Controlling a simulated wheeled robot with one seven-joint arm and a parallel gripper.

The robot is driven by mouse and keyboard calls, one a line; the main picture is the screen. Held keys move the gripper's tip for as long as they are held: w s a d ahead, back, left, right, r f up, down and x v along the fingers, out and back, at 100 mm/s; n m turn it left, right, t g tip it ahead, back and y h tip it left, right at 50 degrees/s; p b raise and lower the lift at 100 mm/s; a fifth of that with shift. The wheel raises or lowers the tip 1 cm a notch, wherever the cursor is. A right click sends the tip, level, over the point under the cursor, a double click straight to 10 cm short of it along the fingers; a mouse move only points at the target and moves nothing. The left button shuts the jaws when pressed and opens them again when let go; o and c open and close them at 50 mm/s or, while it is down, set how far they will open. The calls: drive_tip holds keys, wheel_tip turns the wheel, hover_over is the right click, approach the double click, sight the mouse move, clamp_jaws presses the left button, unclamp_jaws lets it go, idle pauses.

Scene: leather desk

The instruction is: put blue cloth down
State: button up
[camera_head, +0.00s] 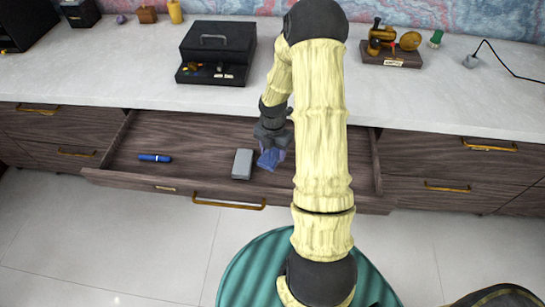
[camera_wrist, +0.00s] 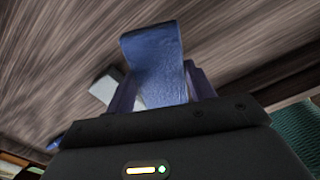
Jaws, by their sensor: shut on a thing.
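The blue cloth (camera_head: 269,159) is held at my gripper (camera_head: 275,148), over the open wooden drawer (camera_head: 200,128). In the wrist view the blue cloth (camera_wrist: 155,60) stands out from between the purple fingers of my gripper (camera_wrist: 160,88), which is shut on it. The drawer floor (camera_wrist: 240,35) fills the background there. Whether the cloth touches the drawer floor is hard to tell. My arm hides the right part of the drawer.
A grey block (camera_head: 242,164) lies in the drawer just left of the cloth. A blue pen-like item (camera_head: 154,158) lies further left, with bare floor between. A black box (camera_head: 217,52) and a brass device (camera_head: 390,45) stand on the white counter (camera_head: 130,75).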

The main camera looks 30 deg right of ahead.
sight(273, 157)
drive_tip(key=shift+f+b, duration=0.3)
drive_tip(key=shift+f, duration=1.55)
drive_tip(key=shift+f, duration=0.15)
drive_tip(key=o, duration=0.9)
drive_tip(key=shift+o, duration=0.2)
wheel_tip(273, 157, up, 12)
drive_tip(key=shift+r+p, duration=0.2)
drive_tip(key=shift+p, duration=0.9)
